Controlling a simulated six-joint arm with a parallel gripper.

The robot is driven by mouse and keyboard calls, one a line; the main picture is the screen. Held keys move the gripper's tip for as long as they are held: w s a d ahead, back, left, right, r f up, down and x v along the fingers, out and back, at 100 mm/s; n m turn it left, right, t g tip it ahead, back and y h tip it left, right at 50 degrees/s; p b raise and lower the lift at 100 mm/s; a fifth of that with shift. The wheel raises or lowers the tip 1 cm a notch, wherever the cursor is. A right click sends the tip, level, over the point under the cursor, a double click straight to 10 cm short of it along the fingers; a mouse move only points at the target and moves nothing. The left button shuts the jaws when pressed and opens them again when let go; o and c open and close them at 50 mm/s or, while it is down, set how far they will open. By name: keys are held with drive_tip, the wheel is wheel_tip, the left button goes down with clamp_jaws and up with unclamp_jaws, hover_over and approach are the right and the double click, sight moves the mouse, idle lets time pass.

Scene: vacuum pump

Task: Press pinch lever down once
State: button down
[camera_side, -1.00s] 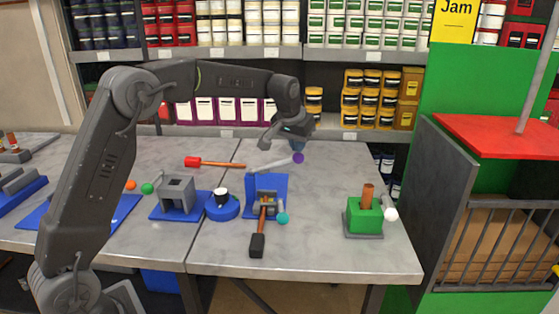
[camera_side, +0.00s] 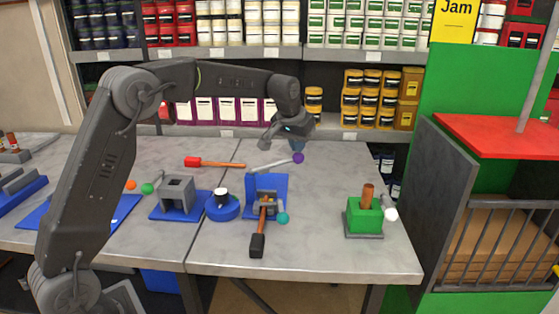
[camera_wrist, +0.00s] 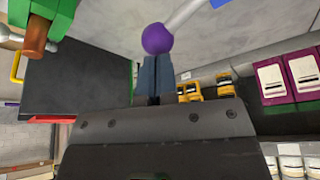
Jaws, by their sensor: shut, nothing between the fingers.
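A light grey lever rod (camera_side: 272,164) slopes up to the right from behind a blue upright plate (camera_side: 281,186) and ends in a purple ball (camera_side: 298,158). My gripper (camera_side: 298,150) is directly above the ball in the side view. In the wrist view the purple ball (camera_wrist: 157,38) sits at the tips of my shut fingers (camera_wrist: 155,62), with its rod running up and right. Nothing shows between the fingers. The ball hides the tips, so I cannot tell whether they touch it. The rod's lower end is hidden behind the plate.
A green block (camera_side: 359,216) with a copper post and white ball is at right. A red-ended handle (camera_side: 193,162) is at left. Bare table lies between the plate and green block.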

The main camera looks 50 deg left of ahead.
sight(295, 158)
idle(0.3)
drive_tip(key=shift+f, duration=3.2)
drive_tip(key=shift+r, duration=5.05)
